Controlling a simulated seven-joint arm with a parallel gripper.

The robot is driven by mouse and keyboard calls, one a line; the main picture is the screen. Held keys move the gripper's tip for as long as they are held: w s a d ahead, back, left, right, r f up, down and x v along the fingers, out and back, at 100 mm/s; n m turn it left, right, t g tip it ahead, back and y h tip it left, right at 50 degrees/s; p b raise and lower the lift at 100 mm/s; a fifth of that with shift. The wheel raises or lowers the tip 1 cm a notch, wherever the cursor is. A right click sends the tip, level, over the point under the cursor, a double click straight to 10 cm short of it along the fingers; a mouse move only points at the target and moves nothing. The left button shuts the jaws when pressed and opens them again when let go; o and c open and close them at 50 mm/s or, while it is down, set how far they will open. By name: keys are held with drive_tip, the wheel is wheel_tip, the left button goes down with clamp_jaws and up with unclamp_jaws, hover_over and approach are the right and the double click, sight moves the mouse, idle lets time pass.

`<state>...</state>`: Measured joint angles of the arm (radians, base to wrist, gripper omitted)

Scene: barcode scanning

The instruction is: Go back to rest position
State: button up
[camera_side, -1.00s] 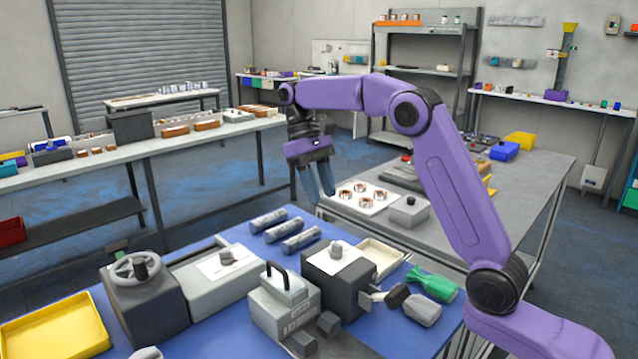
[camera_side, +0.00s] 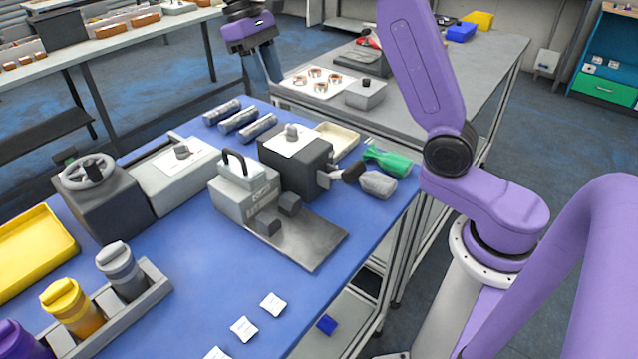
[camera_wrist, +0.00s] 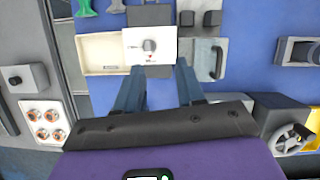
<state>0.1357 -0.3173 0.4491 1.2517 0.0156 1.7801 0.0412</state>
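My gripper (camera_side: 264,82) hangs in the air at the top of the side view, fingers down. In that picture it is above the three grey cylinders and left of the white tray with copper rings. Its two blue-grey fingers are spread apart with nothing between them in the wrist view (camera_wrist: 160,68). The wrist view looks down on the blue table (camera_side: 195,285). There, a dark block with a white top plate and knob (camera_wrist: 150,45) shows beyond the fingertips. My upper arm is cut off by the top of the side view.
A grey handled box (camera_side: 245,195), green bottle (camera_side: 388,162), yellow tray (camera_side: 30,250) and cylinders (camera_side: 239,121) stand on the blue table. The white ring tray (camera_side: 295,86) lies on a grey bench. White packets (camera_side: 273,305) lie near the front edge, with clear blue surface around them.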

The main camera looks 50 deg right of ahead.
drive_tip(key=s+a+f+n+t, duration=0.1)
drive_tip(key=s+a+f+n, duration=0.15)
drive_tip(key=s, duration=0.55)
drive_tip(key=s+a+f+n+t, duration=0.1)
drive_tip(key=s+a+f+n, duration=0.15)
drive_tip(key=s, duration=0.55)
drive_tip(key=s+d+f+n+t, duration=0.1)
drive_tip(key=s+d+f+n, duration=0.1)
drive_tip(key=s, duration=0.6)
drive_tip(key=s+d+f+n+t+y, duration=0.1)
drive_tip(key=s+d+f+n, duration=0.1)
drive_tip(key=s, duration=0.5)
drive_tip(key=shift+s+d+f+n, duration=0.35)
drive_tip(key=shift+f+n, duration=0.4)
drive_tip(key=shift+n, duration=0.25)
